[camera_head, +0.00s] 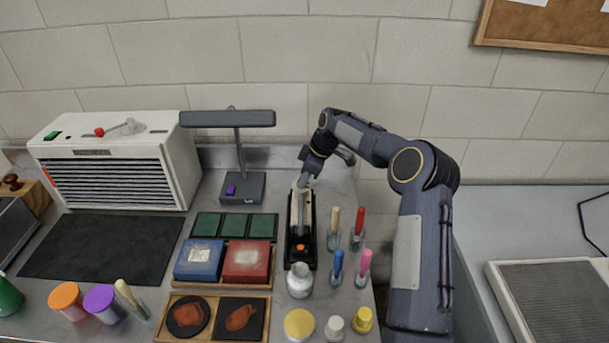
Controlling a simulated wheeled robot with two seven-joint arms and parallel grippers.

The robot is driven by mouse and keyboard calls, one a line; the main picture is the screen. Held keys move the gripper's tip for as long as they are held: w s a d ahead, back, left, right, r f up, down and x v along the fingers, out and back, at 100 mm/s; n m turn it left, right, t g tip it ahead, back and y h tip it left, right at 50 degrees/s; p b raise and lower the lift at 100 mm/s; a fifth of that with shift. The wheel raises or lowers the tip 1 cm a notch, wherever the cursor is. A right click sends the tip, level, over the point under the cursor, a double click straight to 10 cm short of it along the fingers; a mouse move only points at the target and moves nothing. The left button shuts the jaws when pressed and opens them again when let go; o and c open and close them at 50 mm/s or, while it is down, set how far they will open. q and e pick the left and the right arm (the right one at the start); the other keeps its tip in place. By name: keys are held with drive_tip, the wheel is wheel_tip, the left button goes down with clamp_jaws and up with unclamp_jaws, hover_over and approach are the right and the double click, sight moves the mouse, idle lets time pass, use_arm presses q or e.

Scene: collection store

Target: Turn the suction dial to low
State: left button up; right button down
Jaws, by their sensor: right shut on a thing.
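The white slatted extractor box (105,165) stands at the back left of the bench. On its top are a green switch (52,135) and a grey dial-like knob (130,126) with a lever ending in a red ball (99,132), pointing left. No setting marks can be read. My right gripper (305,181) is far to the right of the box, at the far end of a long black-and-cream tool (302,225) with an orange button. It is shut on part of this tool; its fingers are small and partly hidden by the wrist. My left gripper is out of view.
A grey lamp (240,150) stands between the box and the tool. Red and blue boxes (222,262), brushes, jars and pots crowd the front. A black mat (105,250) lies clear before the extractor box.

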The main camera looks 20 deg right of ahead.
drive_tip(key=shift+w+n+g+p, duration=0.1)
drive_tip(key=shift+n+g+p, duration=0.3)
drive_tip(key=shift+n, duration=0.7)
drive_tip(key=shift+y, duration=0.3)
drive_tip(key=c, duration=1.2)
unclamp_jaws()
drive_tip(key=shift+c, duration=0.2)
drive_tip(key=shift+d, duration=0.1)
drive_tip(key=shift+d+r, duration=0.15)
drive_tip(key=shift+r, duration=0.2)
drive_tip(key=b+v, duration=0.1)
drive_tip(key=v, duration=0.6)
drive_tip(key=shift+b, duration=0.3)
